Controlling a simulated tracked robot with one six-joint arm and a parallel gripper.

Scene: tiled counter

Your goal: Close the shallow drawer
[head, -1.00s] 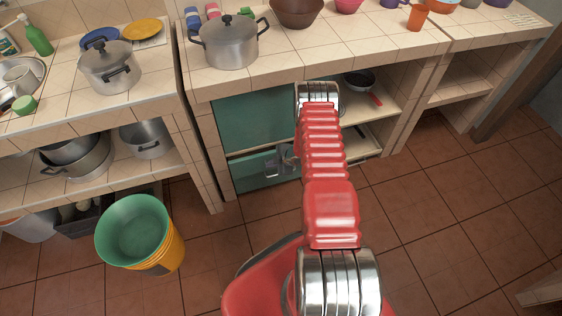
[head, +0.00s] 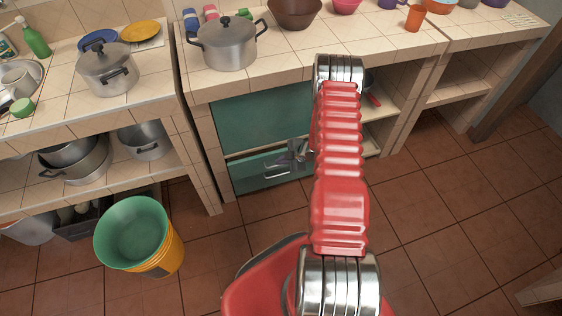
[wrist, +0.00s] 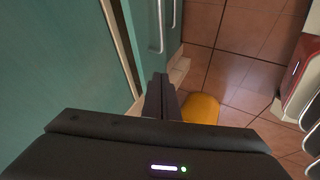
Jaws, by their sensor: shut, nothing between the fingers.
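In the head view a green drawer front (head: 255,175) with a metal handle sits low in the counter, below a larger green panel (head: 262,122). My gripper (head: 300,152) is beside the handle at the front's right part, partly hidden by my red arm. In the wrist view my gripper (wrist: 161,93) is shut and empty, its fingers together. The lower green front (wrist: 143,25) with metal handles shows beyond it, past a pale edge and a dark gap. I cannot tell whether the fingers touch the front or how far out it stands.
A green bucket (head: 135,232) in a yellow one stands on the floor at the left. A lidded pot (head: 228,43) sits on the tiled counter above. Open shelves (head: 455,85) are at the right. The tiled floor at the right is clear.

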